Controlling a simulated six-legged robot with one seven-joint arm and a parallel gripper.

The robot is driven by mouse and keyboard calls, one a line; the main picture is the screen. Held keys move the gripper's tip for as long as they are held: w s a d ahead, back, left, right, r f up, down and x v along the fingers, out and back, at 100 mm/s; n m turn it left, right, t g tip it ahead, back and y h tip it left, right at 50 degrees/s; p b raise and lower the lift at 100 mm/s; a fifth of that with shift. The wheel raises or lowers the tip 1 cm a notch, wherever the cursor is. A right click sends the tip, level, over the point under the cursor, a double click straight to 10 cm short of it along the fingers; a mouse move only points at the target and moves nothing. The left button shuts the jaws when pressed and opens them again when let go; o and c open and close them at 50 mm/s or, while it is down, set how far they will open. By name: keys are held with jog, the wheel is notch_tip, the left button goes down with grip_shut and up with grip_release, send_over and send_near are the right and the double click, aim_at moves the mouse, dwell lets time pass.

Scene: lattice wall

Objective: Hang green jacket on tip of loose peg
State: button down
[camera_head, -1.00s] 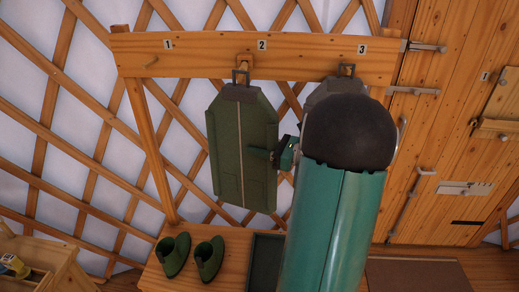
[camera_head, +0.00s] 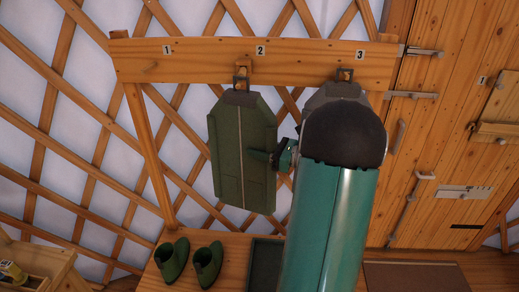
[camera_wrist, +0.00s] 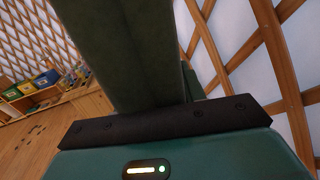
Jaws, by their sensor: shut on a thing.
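The green jacket (camera_head: 228,150) is stiff and flat, with a pale centre line and a metal loop (camera_head: 241,82) at its dark top. It hangs nearly upright, slightly tilted, below the number 2 of the wooden rail (camera_head: 205,62). The loop overlaps the end of peg 2 (camera_head: 243,67); I cannot tell whether it is around the peg or in front of it. My gripper (camera_head: 270,157) is shut on the jacket's right side. In the wrist view the jacket (camera_wrist: 125,50) rises from the jaws. Which peg is loose does not show clearly.
A grey garment (camera_head: 335,92) hangs by its loop at peg 3, mostly hidden behind my arm. Peg 1 (camera_head: 150,67) is bare. Green boots (camera_head: 172,262) and a dark green tray (camera_head: 264,262) are on the bench below. A lattice wall is behind, a wooden door (camera_head: 430,150) right.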

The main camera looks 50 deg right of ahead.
jog(key=c, duration=0.8)
grip_release()
jog(key=shift+o, duration=0.2)
jog(key=shift+s, duration=0.1)
jog(key=v, duration=1.3)
jog(key=shift+s, duration=0.3)
jog(key=shift+d, duration=0.1)
